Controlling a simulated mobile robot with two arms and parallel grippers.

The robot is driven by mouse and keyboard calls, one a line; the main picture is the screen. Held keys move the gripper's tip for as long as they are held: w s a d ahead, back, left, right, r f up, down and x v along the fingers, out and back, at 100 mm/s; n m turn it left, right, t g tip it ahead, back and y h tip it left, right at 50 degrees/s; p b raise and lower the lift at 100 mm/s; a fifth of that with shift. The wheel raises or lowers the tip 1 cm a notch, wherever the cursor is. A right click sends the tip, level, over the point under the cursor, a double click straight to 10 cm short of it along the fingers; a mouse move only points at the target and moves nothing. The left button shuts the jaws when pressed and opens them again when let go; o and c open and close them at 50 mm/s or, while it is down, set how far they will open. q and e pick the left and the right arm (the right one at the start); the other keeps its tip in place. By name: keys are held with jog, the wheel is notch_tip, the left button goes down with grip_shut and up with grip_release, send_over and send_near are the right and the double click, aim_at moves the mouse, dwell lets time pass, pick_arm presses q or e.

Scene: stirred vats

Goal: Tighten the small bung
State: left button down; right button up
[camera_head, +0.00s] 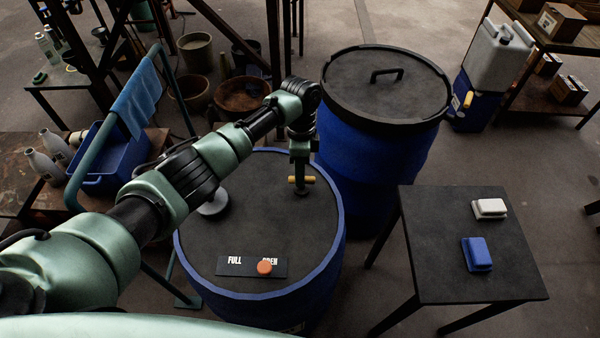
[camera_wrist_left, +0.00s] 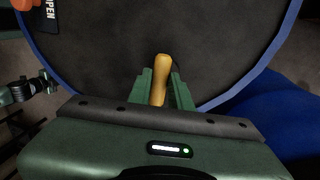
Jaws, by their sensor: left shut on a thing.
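The small bung (camera_head: 302,191) sits in the dark lid (camera_head: 250,210) of the near blue drum, toward its right side. Its yellow crossbar handle sticks out on both sides of my left gripper (camera_head: 300,180). My left gripper points down from above and is shut on this handle. In the left wrist view the handle (camera_wrist_left: 160,80) lies between the two green fingers. The finger contact and the bung's threads are hidden. A black label (camera_head: 240,265) reading FULL and OPEN lies on the lid, with an orange round marker (camera_head: 264,267) partly covering OPEN. My right gripper cannot be made out.
A taller blue drum (camera_head: 370,150) with a black handled lid stands close behind on the right. A dark table (camera_head: 435,230) at the right holds a white block (camera_head: 489,208) and a blue block (camera_head: 477,254). A pale round cap (camera_head: 213,203) lies beside my left arm.

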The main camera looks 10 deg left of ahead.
pick_arm(q)
jog(key=c, duration=1.3)
grip_release()
notch_tip(320, 180, up, 8)
jog(key=w+b, duration=0.1)
jog(key=shift+w+f, duration=0.15)
jog(key=shift+w, duration=0.15)
